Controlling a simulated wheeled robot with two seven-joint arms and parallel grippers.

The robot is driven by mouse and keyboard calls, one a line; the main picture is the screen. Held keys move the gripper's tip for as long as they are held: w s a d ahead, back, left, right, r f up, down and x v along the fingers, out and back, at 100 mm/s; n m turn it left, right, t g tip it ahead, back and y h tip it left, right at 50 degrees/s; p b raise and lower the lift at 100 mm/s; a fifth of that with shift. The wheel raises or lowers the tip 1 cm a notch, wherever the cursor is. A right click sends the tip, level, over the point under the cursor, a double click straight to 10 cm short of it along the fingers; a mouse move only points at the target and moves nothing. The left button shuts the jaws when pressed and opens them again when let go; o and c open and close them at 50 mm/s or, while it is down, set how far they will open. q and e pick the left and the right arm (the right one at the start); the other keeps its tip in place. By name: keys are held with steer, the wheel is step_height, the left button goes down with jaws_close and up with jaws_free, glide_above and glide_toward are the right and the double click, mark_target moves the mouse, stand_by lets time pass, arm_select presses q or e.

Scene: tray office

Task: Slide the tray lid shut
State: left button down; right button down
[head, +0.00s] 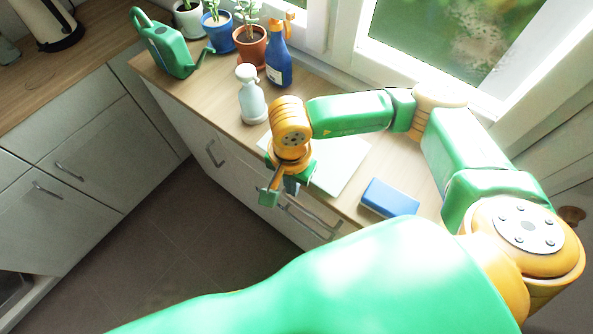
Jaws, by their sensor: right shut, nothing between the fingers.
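A pale, flat, roughly rectangular panel (343,168) lies on the wooden counter; I cannot tell whether it is the tray or its lid. My right arm crosses above it and hides part of it. My right gripper (279,190) points downward at the counter's front edge, at the panel's near left side. It is shut and empty. I cannot tell whether it touches the panel or the cabinet front. My left gripper is out of view.
A blue box (389,198) lies right of the panel. A pale spray bottle (252,95), a blue spray bottle (279,62), a green watering can (171,48) and potted plants (250,44) stand further back. Drawer handles (314,221) stick out below the counter.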

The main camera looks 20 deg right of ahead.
mark_target(314, 145)
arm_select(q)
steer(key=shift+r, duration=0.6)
arm_select(e)
steer(key=shift+w+d, duration=0.65)
steer(key=shift+d, duration=0.2)
